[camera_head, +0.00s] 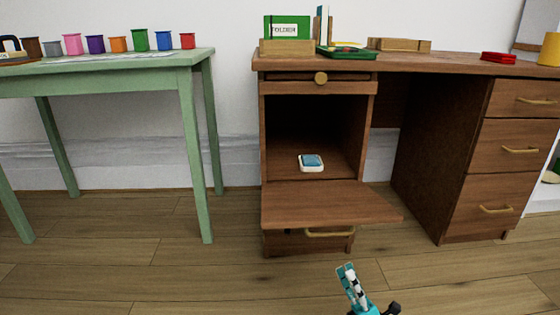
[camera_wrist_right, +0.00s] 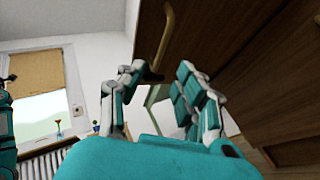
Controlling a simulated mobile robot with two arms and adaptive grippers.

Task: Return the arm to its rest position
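My right gripper (camera_head: 348,275) shows at the bottom middle of the head view, teal and white, above the floor in front of the desk. In the right wrist view its two fingers (camera_wrist_right: 160,75) stand apart with nothing between them. A gold handle on brown wood (camera_wrist_right: 166,38) shows beyond the fingers; I cannot tell whether they touch it. My left gripper does not show in the head view.
The brown desk (camera_head: 460,68) has a fold-down door (camera_head: 325,203) lying open. A blue and white item (camera_head: 311,162) lies inside that compartment. A green table (camera_head: 110,66) with several coloured pots stands left. Floor (camera_head: 210,275) is clear in front.

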